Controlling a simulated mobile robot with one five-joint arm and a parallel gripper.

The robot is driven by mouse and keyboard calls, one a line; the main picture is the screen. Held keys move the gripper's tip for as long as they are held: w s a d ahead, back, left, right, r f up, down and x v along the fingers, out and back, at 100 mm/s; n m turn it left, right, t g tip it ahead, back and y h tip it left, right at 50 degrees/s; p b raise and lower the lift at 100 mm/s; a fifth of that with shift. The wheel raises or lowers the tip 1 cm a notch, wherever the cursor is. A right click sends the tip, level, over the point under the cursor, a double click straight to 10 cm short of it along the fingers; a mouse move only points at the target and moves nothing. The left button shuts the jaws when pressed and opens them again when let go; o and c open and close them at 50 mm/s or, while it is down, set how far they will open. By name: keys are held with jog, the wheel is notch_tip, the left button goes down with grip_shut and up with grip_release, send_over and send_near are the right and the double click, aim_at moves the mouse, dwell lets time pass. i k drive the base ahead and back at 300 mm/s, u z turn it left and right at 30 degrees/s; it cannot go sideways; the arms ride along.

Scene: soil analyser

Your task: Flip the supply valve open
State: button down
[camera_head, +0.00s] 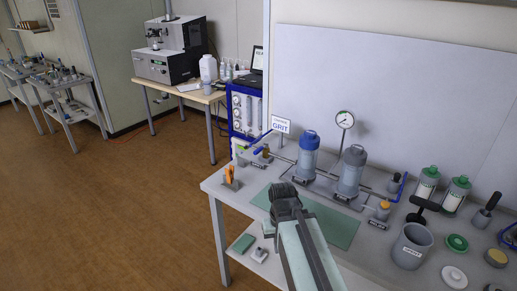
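A blue lever (263,140) slants up to the right at the left end of the pipe line on the white bench, beside a small brass-coloured fitting. It looks like the supply valve's handle, but the labels there are too small to read. My arm reaches in from the bottom of the picture. Its dark end with my gripper (284,189) is over the green mat (338,228), lower right of the lever and apart from it. The fingers are too small and dark to make out, so I cannot tell whether they are open. I see nothing held.
An orange-handled item (230,174) is at the bench's left edge. A grey bucket (411,246) is at right.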

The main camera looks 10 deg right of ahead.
aim_at(266, 144)
jog(key=u, duration=0.05)
jog(key=k, duration=0.65)
jog(key=u, duration=0.3)
jog(key=i, duration=0.6)
jog(key=u, duration=0.75)
jog(key=i, duration=0.8)
jog(key=z, duration=0.05)
